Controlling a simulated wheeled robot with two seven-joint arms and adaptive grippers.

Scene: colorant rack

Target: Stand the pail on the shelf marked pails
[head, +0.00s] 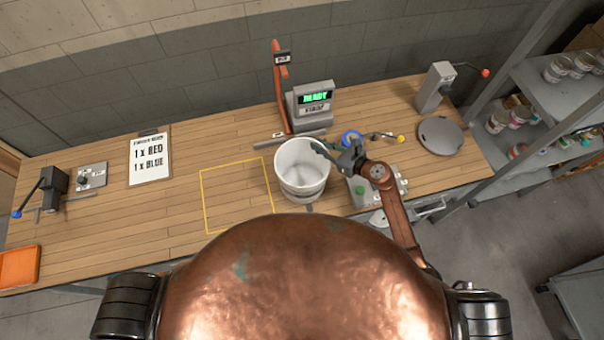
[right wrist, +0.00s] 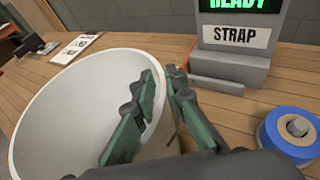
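The white, open-topped, empty pail (head: 302,168) is near the table's front edge, right of the yellow outlined square. It also fills the left of the right wrist view (right wrist: 65,115). My right gripper (head: 322,150) is at the pail's right rim. In the right wrist view the fingers (right wrist: 160,78) straddle the pail wall, one inside and one outside, and look closed onto it. A grey part shows under the pail; whether the pail rests on it I cannot tell. My left gripper is out of view. A grey shelf rack (head: 560,93) stands at the right; no pails marking is readable.
A machine with a green READY display and a STRAP label (head: 313,100) stands behind the pail. Cans occupy parts of the rack. The yellow square (head: 237,195) is clear.

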